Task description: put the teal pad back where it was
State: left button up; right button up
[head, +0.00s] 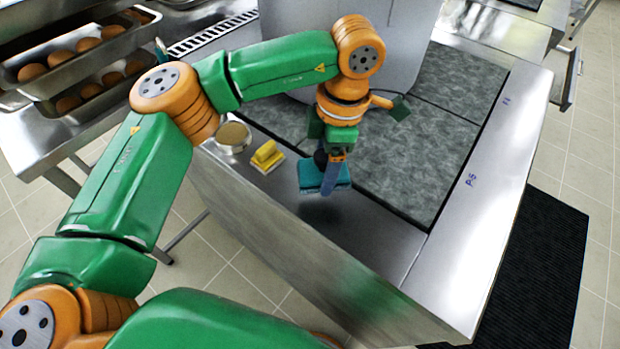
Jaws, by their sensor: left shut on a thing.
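The teal pad (312,178) is a small block at the front edge of the steel counter, near its middle. My left gripper (333,160) points down from above and is shut on the pad. A dark shadow lies on the steel just below the pad; I cannot tell whether the pad touches the surface. The gripper hides part of the pad's top. My right gripper is not in view.
A yellow block with a handle (266,157) and a round tin (233,137) stand left of the pad. A large grey pot (285,25) stands behind on the dark cooktop (420,150). Trays of round brown items (95,60) are at upper left. Steel right of the pad is clear.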

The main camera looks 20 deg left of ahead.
aim_at(321, 149)
pick_arm(q)
jog(key=f, duration=0.2)
jog(key=a+f+p, duration=0.1)
jog(key=f, duration=0.1)
jog(key=a+f+p, duration=0.1)
jog(key=f, duration=0.1)
jog(key=shift+w+a, duration=0.2)
jog(key=shift+a, duration=0.05)
jog(key=shift+f, duration=0.2)
jog(key=o, duration=1)
jog(key=shift+f, duration=0.1)
jog(key=o, duration=0.3)
jog(key=shift+o, duration=0.2)
jog(key=shift+r, duration=0.45)
jog(key=r, duration=0.3)
jog(key=d+r+b, duration=0.1)
jog(key=r, duration=0.3)
jog(key=r+b, duration=0.1)
jog(key=r, duration=0.3)
jog(key=shift+w+d+r, duration=0.2)
jog(key=shift+w+r, duration=0.05)
jog(key=shift+w, duration=0.05)
